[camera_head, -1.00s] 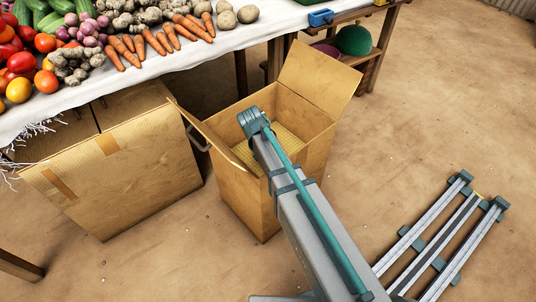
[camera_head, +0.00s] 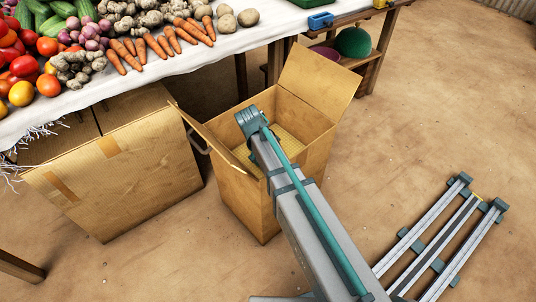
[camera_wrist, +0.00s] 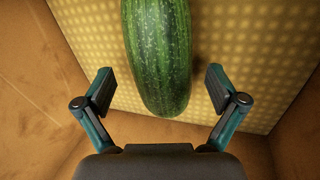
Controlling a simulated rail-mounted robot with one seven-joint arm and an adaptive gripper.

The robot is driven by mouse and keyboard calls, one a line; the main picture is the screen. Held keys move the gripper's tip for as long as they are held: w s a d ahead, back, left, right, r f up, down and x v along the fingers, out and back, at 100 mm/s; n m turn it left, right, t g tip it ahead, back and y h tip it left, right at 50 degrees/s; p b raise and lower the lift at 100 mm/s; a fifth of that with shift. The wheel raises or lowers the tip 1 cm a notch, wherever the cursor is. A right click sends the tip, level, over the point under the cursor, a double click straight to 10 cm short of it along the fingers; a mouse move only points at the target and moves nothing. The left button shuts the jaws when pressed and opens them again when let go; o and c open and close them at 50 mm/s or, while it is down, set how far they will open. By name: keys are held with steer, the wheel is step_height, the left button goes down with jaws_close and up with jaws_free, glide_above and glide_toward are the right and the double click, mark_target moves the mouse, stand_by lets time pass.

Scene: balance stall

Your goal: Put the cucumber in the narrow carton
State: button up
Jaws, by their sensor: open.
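The narrow carton (camera_head: 248,204) stands open on the floor, with flaps raised and a yellow dotted bottom. My arm reaches over its opening, and my gripper is hidden in the head view. In the wrist view, the green cucumber (camera_wrist: 158,48) lies on the yellow dotted carton bottom (camera_wrist: 80,30), its far end cut off by the frame. My gripper (camera_wrist: 158,83) is open and empty. Its fingers are on either side of the cucumber's near end, with gaps between them and it. The cucumber is not visible in the head view.
A wide carton (camera_head: 120,190) stands to the left. A table with a white cloth (camera_head: 160,75) behind holds carrots (camera_head: 165,38), tomatoes and other vegetables, its edge close to the carton. Brown carton walls (camera_wrist: 30,100) surround my gripper. The floor at right is clear beyond a rail frame (camera_head: 440,240).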

steer(key=p+v, duration=0.3)
steer(key=v, duration=0.7)
steer(key=shift+p, duration=0.4)
steer(key=shift+r, duration=0.2)
